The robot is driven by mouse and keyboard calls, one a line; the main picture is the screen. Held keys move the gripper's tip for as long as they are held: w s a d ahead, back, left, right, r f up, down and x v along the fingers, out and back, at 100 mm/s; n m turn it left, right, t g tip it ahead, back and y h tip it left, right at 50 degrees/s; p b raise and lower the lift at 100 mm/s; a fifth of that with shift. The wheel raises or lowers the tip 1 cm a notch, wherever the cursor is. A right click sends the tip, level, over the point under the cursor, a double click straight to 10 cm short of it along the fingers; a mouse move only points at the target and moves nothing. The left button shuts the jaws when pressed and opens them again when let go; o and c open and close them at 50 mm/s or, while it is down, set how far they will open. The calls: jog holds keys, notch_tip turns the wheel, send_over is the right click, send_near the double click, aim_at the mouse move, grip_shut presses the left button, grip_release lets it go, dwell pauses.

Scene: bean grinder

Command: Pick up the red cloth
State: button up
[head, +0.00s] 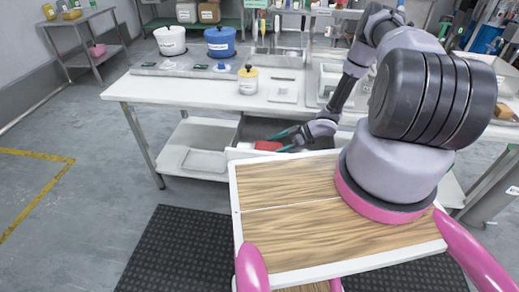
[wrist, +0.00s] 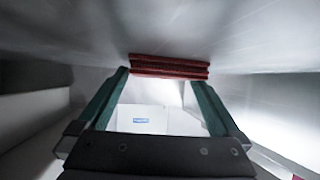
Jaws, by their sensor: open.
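The red cloth (head: 267,146) shows as a small red patch in an open drawer under the white table, partly hidden by the drawer's front and my gripper. In the wrist view the folded red cloth (wrist: 168,66) lies across the space at the fingertips, its layered edge facing the camera. My gripper (head: 283,141) reaches down into the drawer beside the cloth. Its two green fingers are spread apart in the wrist view (wrist: 160,78), with the cloth at or just beyond their tips. I cannot tell whether they touch it.
The drawer's white front (head: 240,154) stands close to the cloth. A lower shelf (head: 195,160) is at the left.

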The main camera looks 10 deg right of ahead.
jog(key=c, duration=1)
jog(key=shift+o, duration=0.2)
